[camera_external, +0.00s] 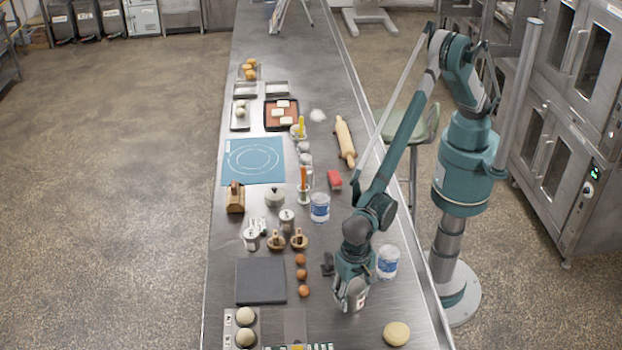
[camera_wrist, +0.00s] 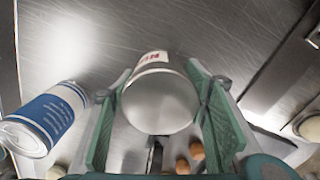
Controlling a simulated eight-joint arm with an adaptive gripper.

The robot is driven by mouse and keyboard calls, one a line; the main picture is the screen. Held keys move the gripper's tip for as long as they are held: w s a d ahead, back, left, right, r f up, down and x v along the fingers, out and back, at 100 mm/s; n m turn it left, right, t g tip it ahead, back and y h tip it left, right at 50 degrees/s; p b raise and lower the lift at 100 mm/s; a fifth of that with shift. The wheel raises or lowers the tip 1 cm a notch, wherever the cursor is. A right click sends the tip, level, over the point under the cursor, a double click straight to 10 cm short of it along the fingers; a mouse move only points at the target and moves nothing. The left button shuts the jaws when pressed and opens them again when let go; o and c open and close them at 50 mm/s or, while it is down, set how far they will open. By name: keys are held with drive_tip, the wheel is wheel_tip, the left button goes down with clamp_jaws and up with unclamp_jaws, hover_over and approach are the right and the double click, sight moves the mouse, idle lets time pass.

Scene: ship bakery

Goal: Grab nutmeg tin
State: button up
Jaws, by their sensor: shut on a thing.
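The nutmeg tin (camera_wrist: 160,103) is a short round tin with a plain silver end and a white band with red lettering, which I cannot read in full. In the wrist view it sits between the two green pads of my gripper (camera_wrist: 164,78), which is shut on it. In the external view my gripper (camera_external: 350,297) is low over the near right part of the steel counter. A small piece of the tin (camera_external: 361,300) with white and red shows beside the fingers; the rest is hidden. I cannot tell whether the tin touches the counter.
A blue-and-white can (camera_external: 388,262) stands close by on the right; a similar can (camera_wrist: 45,118) shows left in the wrist view. Several brown eggs (camera_external: 301,275) lie left of my gripper, beside a dark slab (camera_external: 261,281). A round yellow item (camera_external: 396,333) lies at the front right.

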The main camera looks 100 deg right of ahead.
drive_tip(key=shift+r+b, duration=0.55)
drive_tip(key=shift+r, duration=4.4)
